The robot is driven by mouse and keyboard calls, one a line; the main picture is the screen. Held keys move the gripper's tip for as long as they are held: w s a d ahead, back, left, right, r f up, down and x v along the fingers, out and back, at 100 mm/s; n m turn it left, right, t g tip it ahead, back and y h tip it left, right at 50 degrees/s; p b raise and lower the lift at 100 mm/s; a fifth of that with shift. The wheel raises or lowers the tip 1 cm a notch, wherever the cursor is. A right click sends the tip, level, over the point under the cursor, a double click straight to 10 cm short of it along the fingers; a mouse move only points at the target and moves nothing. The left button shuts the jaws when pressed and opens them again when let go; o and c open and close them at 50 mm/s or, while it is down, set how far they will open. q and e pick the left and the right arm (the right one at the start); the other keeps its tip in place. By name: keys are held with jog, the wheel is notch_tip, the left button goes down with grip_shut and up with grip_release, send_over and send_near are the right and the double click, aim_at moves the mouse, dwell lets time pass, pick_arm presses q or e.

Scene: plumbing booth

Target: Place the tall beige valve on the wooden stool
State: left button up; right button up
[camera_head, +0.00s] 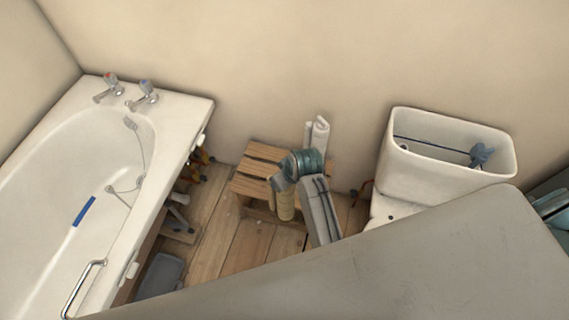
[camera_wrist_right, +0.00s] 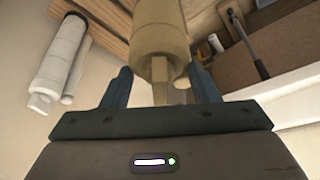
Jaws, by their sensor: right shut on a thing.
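The tall beige valve (camera_head: 285,204) is a stepped cylinder, held by my right gripper (camera_head: 280,183) near the front edge of the wooden stool (camera_head: 262,158). In the right wrist view the valve (camera_wrist_right: 160,28) extends away between the two dark fingers of the gripper (camera_wrist_right: 163,90), with its narrow end towards the palm. Stool slats (camera_wrist_right: 95,14) show behind it there. I cannot tell whether the valve touches the stool.
White cylinders (camera_head: 317,134) stand at the back of the stool. The bathtub (camera_head: 150,180) is on the left, with pipework beside it. An open toilet cistern (camera_head: 447,160) stands on the right. A large grey surface (camera_head: 400,270) fills the lower right. Floorboards (camera_head: 235,240) are partly clear.

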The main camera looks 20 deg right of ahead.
jog(key=shift+w+d+r, duration=0.1)
jog(key=shift+w+d, duration=0.2)
jog(key=shift+w, duration=0.1)
pick_arm(q)
jog(key=shift+s+r+p, duration=0.35)
jog(key=shift+s+p, duration=0.45)
jog(key=shift+s, duration=0.1)
pick_arm(e)
jog(key=w+d+f, duration=0.5)
jog(key=w+d, duration=0.3)
jog(key=w, duration=0.4)
jog(key=shift+d, duration=0.4)
jog(key=o, duration=1.2)
jog(key=shift+f, duration=0.15)
pick_arm(q)
jog(key=shift+w, duration=0.15)
pick_arm(e)
jog(key=o, duration=0.4)
jog(key=shift+s, duration=0.1)
jog(key=shift+o, duration=0.2)
